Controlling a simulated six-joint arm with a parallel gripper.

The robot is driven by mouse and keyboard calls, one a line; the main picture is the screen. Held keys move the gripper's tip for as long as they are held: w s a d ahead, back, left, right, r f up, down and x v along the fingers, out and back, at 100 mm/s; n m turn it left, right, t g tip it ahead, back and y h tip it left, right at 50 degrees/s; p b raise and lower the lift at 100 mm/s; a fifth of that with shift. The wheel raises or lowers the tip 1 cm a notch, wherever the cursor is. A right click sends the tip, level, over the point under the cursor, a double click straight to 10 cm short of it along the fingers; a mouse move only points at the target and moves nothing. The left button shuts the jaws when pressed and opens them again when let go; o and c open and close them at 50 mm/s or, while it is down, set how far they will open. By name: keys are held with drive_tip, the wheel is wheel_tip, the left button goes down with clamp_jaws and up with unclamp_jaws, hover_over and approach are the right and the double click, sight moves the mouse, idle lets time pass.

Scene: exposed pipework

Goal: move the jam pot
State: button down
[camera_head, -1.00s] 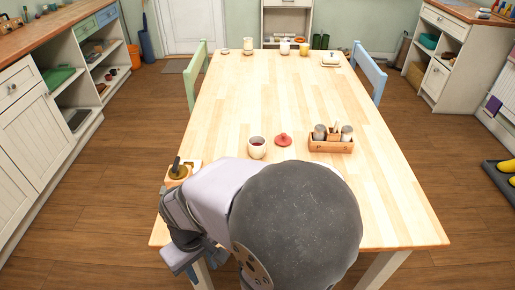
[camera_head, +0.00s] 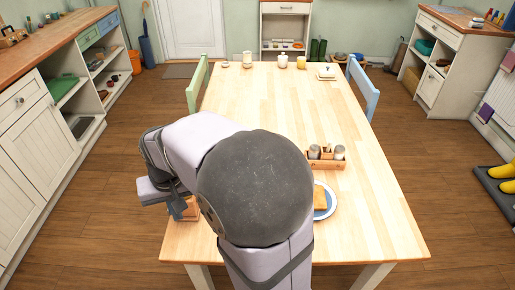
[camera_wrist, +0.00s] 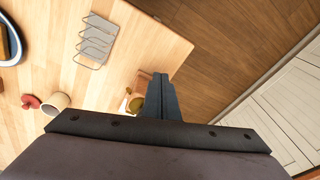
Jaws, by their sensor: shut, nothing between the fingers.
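The jam pot (camera_wrist: 57,102), a pale round pot, stands on the table in the wrist view. Its red lid (camera_wrist: 31,101) lies beside it. In the head view my arm hides both. My gripper (camera_wrist: 160,84) is shut and empty, well to the right of the pot in the wrist view. In the head view it shows above the table's near left corner (camera_head: 178,208). A small pot with olive-coloured contents (camera_wrist: 135,103) is close to the fingers, by a wooden piece (camera_wrist: 143,82), and partly hidden.
A wire toast rack (camera_wrist: 97,40) stands on the table. A plate with toast (camera_head: 321,212) and a wooden shaker caddy (camera_head: 326,165) are right of my arm. The table's middle is clear. Chairs (camera_head: 197,84) (camera_head: 363,88) flank its far end.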

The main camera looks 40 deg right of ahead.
drive_tip(key=w+d+r+g+p, duration=0.15)
drive_tip(key=w+d, duration=0.25)
drive_tip(key=d, duration=0.8)
drive_tip(key=w+d+f+p, duration=0.15)
drive_tip(key=w+d, duration=0.25)
drive_tip(key=d, duration=0.8)
drive_tip(key=s+d+m+p, duration=0.1)
drive_tip(key=s+d, duration=0.2)
drive_tip(key=d, duration=0.7)
drive_tip(key=shift+g, duration=0.25)
drive_tip(key=shift+w+f+p, duration=0.15)
drive_tip(key=shift+f+p, duration=0.5)
drive_tip(key=shift+f, duration=2.05)
drive_tip(key=shift+w+f+p, duration=0.15)
drive_tip(key=shift+f+p, duration=0.5)
drive_tip(key=shift+f, duration=2)
drive_tip(key=s+a, duration=0.2)
drive_tip(key=s, duration=0.2)
drive_tip(key=s+a+p, duration=0.1)
drive_tip(key=s+a, duration=0.1)
drive_tip(key=s, duration=0.2)
drive_tip(key=s+a, duration=0.2)
drive_tip(key=s, duration=0.1)
drive_tip(key=shift+s+a+p, duration=0.2)
drive_tip(key=shift+s+p, duration=0.15)
drive_tip(key=shift+s, duration=0.05)
drive_tip(key=shift+r, duration=0.2)
wheel_tip(320, 180, up, 10)
drive_tip(key=p, duration=0.8)
drive_tip(key=shift+f, duration=0.15)
